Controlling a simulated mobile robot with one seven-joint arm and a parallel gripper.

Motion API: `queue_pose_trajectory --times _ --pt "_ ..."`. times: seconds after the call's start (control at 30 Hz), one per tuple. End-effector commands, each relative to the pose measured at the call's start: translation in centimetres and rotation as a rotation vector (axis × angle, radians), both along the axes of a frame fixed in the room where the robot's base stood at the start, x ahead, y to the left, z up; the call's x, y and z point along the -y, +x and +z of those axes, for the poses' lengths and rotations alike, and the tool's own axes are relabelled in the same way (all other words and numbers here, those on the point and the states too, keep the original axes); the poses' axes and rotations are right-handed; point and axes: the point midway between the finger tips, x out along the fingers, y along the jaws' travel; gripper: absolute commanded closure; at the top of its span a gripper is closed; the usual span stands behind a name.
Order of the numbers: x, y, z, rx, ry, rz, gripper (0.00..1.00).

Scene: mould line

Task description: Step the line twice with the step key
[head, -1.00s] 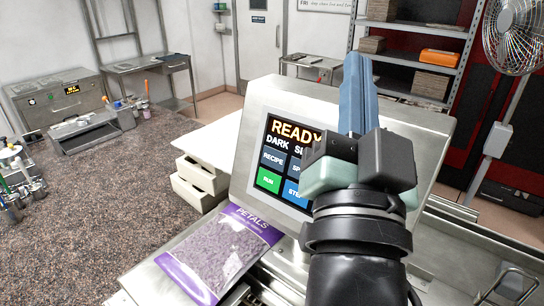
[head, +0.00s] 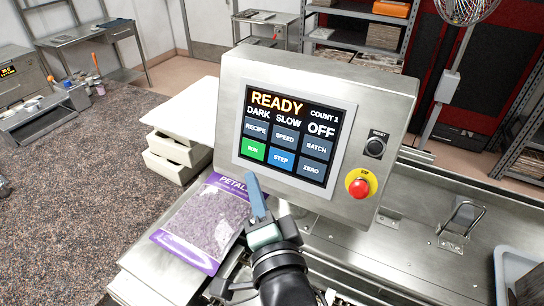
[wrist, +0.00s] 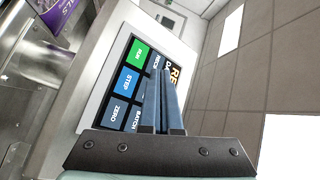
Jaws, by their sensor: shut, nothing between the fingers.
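The control panel (head: 325,130) is a steel box with a touch screen reading READY, DARK, SLOW, OFF and COUNT 1. The blue STEP key (head: 281,160) is in the bottom row, between the green RUN key (head: 253,149) and the ZERO key (head: 311,169). The STEP key also shows in the wrist view (wrist: 127,81). My gripper (head: 253,184) is shut and empty, its blue fingers pointing up in front of the panel's lower left edge. In the wrist view the fingertips (wrist: 161,78) overlap the screen's right part; I cannot tell whether they touch it.
A purple PETALS bag (head: 203,222) lies left of my gripper. A metal loop handle (head: 461,218) and a pale tray (head: 518,265) are at the right.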

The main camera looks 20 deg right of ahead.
Motion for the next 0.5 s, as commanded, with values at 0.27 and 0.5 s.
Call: queue_pose_trajectory --times 0.27,0.5 --pt "0.4 0.4 -0.3 0.002 0.0 0.0 1.0" --pt "2.8 2.2 -1.5 0.004 0.0 -0.002 1.0"
